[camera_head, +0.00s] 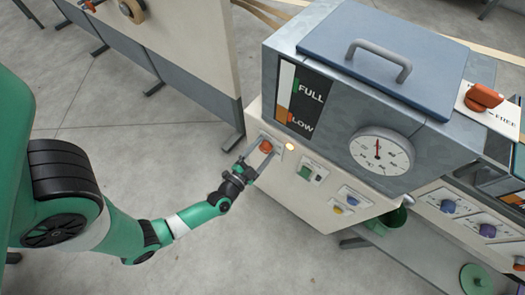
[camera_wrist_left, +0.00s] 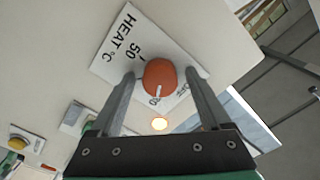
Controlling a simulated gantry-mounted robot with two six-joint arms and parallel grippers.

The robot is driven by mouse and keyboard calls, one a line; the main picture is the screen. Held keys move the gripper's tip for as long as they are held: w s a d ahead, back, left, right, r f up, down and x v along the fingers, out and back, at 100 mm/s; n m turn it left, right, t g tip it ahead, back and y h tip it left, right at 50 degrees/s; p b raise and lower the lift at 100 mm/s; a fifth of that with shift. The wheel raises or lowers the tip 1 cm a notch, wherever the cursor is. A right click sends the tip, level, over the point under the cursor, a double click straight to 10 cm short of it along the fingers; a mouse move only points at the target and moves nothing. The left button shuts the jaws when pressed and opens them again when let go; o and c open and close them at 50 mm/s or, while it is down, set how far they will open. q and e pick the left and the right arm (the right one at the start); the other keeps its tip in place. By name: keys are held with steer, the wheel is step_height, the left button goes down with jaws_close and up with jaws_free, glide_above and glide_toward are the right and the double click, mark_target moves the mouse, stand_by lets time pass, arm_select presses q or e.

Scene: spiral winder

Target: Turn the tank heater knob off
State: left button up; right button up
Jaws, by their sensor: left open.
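The heater knob (camera_head: 266,146) is a round orange knob on the light front panel below the grey tank (camera_head: 345,95). In the left wrist view the knob (camera_wrist_left: 160,77) sits on a white plate (camera_wrist_left: 125,45) reading "HEAT °C" and "50", with a pale pointer mark on the knob. My left gripper (camera_head: 262,155) is open at the panel, and its two fingers (camera_wrist_left: 163,85) stand on either side of the knob. I cannot tell whether they touch it. A glowing amber lamp (camera_head: 304,144) is lit next to the knob. My right gripper is not in view.
A dial gauge (camera_head: 382,151) and a FULL/LOW level strip (camera_head: 291,95) are on the tank. The floor in front is clear.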

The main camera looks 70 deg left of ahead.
arm_select(q)
jaws_close()
stand_by(0.3)
steer(key=shift+n, duration=0.3)
steer(key=shift+n+p, duration=0.3)
steer(key=shift+n, duration=0.9)
steer(key=n, duration=0.2)
steer(key=shift+n, duration=0.4)
steer(key=n, duration=0.6)
